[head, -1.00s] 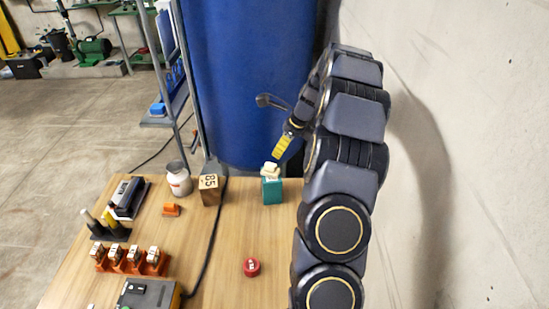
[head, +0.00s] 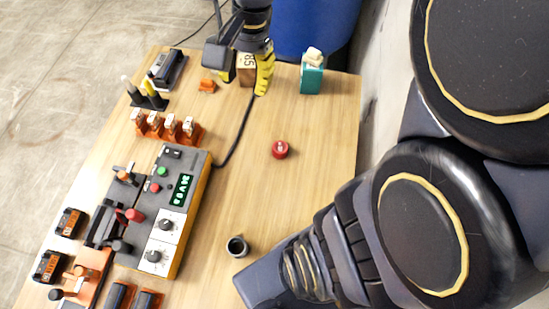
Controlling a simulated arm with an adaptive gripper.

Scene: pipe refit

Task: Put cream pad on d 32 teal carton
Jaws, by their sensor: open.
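The teal carton (head: 312,80) stands upright near the back right edge of the wooden table. The cream pad (head: 314,56) rests on top of the carton, looking slightly tilted. Any marking on the carton is too small to read. My gripper (head: 246,84) is open, with yellow fingers, to the left of the carton. It is in front of the brown block marked 85 (head: 247,62) and partly hides it. The gripper is apart from the pad and the carton.
A red round button (head: 280,149) lies mid-table and a dark cup (head: 237,246) near the front. A control box (head: 165,210), orange racks and small parts fill the left side. The table's right part is mostly clear.

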